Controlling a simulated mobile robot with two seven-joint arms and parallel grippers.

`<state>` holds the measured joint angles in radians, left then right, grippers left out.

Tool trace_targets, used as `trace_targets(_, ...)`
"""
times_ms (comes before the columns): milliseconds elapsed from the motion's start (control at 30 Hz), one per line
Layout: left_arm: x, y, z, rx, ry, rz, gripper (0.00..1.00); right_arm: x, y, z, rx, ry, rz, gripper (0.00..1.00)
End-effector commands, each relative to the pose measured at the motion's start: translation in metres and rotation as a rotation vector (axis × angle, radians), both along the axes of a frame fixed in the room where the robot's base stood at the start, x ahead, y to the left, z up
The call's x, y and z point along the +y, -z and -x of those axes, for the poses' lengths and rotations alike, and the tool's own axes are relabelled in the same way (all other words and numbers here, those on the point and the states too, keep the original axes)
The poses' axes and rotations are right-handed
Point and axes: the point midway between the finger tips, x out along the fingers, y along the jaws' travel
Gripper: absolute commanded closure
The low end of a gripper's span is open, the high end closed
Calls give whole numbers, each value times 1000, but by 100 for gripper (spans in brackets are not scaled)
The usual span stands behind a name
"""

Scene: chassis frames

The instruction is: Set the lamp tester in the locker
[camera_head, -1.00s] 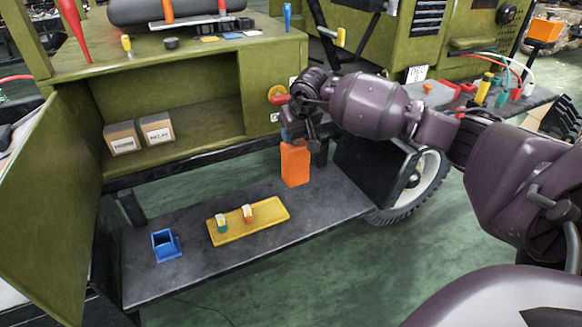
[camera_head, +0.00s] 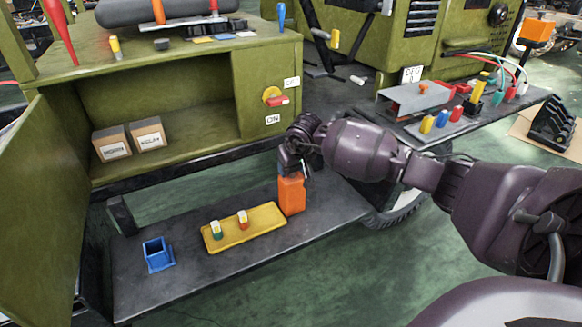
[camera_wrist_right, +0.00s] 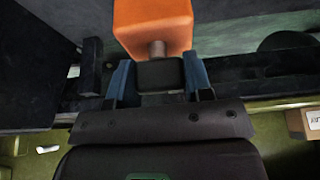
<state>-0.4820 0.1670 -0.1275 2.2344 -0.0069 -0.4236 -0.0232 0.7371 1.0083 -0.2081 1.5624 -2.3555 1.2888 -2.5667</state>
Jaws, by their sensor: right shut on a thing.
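The lamp tester seems to be the orange block (camera_head: 291,195) with a dark knob on top. My right gripper (camera_head: 291,172) is shut on that knob from above. In the right wrist view, the blue fingertips (camera_wrist_right: 160,77) sit on both sides of the knob, with the orange block (camera_wrist_right: 153,22) beyond it. The block is upright at the right end of the yellow tray; I cannot tell whether it touches the dark bench. The green locker (camera_head: 190,82) stands open at the back left, its door swung out to the left. My left gripper is out of view.
Two labelled boxes (camera_head: 112,144) (camera_head: 147,134) stand at the left inside the locker; its floor to their right is clear. On the bench (camera_head: 200,283) are the yellow tray (camera_head: 262,220) with two small capped items and a blue holder (camera_head: 158,254).

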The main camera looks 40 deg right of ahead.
Motion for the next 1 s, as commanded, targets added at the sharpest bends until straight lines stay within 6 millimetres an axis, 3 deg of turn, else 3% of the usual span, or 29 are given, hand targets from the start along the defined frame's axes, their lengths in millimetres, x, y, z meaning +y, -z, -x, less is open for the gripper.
trace_targets(267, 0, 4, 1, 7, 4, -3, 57, 0, 3, 0, -1, -1, 1, 100)
trace_targets(300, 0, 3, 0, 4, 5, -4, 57, 0, 3, 0, 0, 0, -1, 48)
trace_targets(433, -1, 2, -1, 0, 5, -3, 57, 0, 2, 0, -1, 0, -1, 28)
trace_targets(767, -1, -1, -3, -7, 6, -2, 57, 0, -1, 0, -2, 0, -2, 28)
trace_targets(1000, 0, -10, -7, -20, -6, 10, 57, 1, -35, 9, -9, -1, 4, 28)
